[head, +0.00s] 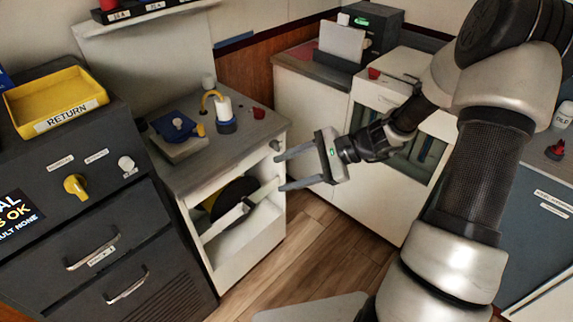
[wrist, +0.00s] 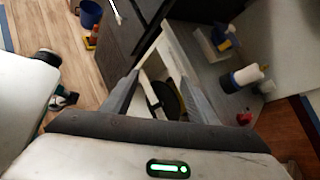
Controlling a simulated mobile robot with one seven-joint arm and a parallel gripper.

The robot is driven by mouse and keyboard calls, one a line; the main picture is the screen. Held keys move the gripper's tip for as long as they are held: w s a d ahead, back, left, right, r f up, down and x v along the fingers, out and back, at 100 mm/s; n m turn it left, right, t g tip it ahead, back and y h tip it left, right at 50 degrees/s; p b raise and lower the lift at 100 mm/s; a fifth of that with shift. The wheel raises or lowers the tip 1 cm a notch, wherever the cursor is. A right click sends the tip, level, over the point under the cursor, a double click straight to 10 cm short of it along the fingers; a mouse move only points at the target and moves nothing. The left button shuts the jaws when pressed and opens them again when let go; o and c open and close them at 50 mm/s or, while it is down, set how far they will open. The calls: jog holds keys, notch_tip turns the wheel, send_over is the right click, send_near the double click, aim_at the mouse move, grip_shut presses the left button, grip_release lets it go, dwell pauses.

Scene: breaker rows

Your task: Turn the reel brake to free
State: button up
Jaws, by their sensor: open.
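The reel (head: 233,190) is a dark disc with some yellow, inside the open front of the grey-topped white cabinet (head: 250,255). A pale bar (head: 232,217) crosses in front of it. A small dark knob (head: 275,145) sits high on the cabinet's front; I cannot tell whether it is the reel brake or how it is set. My gripper (head: 281,172) is open and empty at the right of the cabinet front, its upper finger close below the knob. In the wrist view the reel (wrist: 168,97) shows between the fingers of my gripper (wrist: 159,77); no knob is clear there.
A dark cabinet (head: 100,225) with a yellow knob (head: 75,186), drawer handles and a yellow return tray (head: 55,98) stands at left. A blue device (head: 178,127) and a white cylinder (head: 225,110) stand on the grey top. Wooden floor (head: 320,245) is clear below my gripper.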

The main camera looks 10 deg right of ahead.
jog(key=shift+s+a+r+n+g+h+p, duration=0.2)
jog(key=shift+s+r+n+g+h, duration=0.1)
jog(key=shift+s+r+n, duration=0.25)
jog(key=shift+s+a+r+n+g+h+p, duration=0.2)
jog(key=shift+s+r+n+h, duration=0.15)
jog(key=shift+s+r, duration=0.35)
